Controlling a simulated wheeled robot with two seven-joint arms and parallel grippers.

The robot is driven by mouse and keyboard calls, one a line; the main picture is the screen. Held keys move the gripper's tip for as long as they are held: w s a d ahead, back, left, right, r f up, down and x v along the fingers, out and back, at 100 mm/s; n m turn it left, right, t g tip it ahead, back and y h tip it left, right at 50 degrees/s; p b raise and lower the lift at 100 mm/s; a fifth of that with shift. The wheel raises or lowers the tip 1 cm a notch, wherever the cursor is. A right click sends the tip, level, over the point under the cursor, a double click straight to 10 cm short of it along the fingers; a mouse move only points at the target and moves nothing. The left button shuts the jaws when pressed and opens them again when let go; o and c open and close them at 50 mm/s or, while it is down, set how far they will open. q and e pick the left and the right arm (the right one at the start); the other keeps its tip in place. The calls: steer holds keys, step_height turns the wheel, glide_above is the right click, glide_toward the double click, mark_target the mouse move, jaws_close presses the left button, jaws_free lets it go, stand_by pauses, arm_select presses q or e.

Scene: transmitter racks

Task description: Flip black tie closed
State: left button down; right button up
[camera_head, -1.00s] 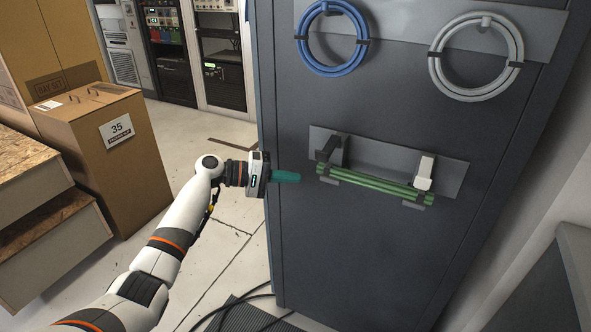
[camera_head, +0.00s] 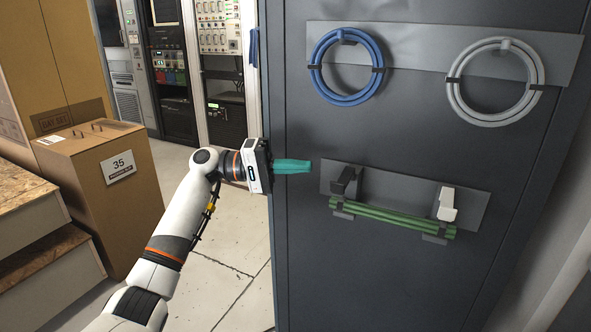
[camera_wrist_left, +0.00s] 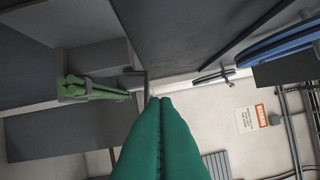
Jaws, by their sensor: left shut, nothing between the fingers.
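The black tie (camera_head: 345,182) stands up at the left end of a bundle of green cables (camera_head: 395,217) on a grey plate of the dark cabinet. A white tie (camera_head: 446,203) stands up at the bundle's right end. My left gripper (camera_head: 310,166) has teal fingers, shut and empty. It is left of the black tie and slightly above it, apart from it in the head view. In the left wrist view the shut fingertips (camera_wrist_left: 161,101) are beside a dark piece that looks like the black tie (camera_wrist_left: 136,82), near the green cables (camera_wrist_left: 90,90). My right gripper does not show.
A blue cable coil (camera_head: 346,66) and a grey cable coil (camera_head: 495,82) hang on an upper plate (camera_head: 420,60). Cardboard boxes (camera_head: 105,195) and wooden steps (camera_head: 35,225) stand at left. Equipment racks are behind. The floor left of the cabinet is clear.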

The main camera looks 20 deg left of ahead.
mark_target(344, 176)
arm_select(q)
steer(key=f+x, duration=0.1)
steer(key=x, duration=0.7)
steer(key=s, duration=0.2)
steer(key=s+a, duration=0.1)
steer(key=s, duration=0.1)
steer(key=shift+s, duration=0.1)
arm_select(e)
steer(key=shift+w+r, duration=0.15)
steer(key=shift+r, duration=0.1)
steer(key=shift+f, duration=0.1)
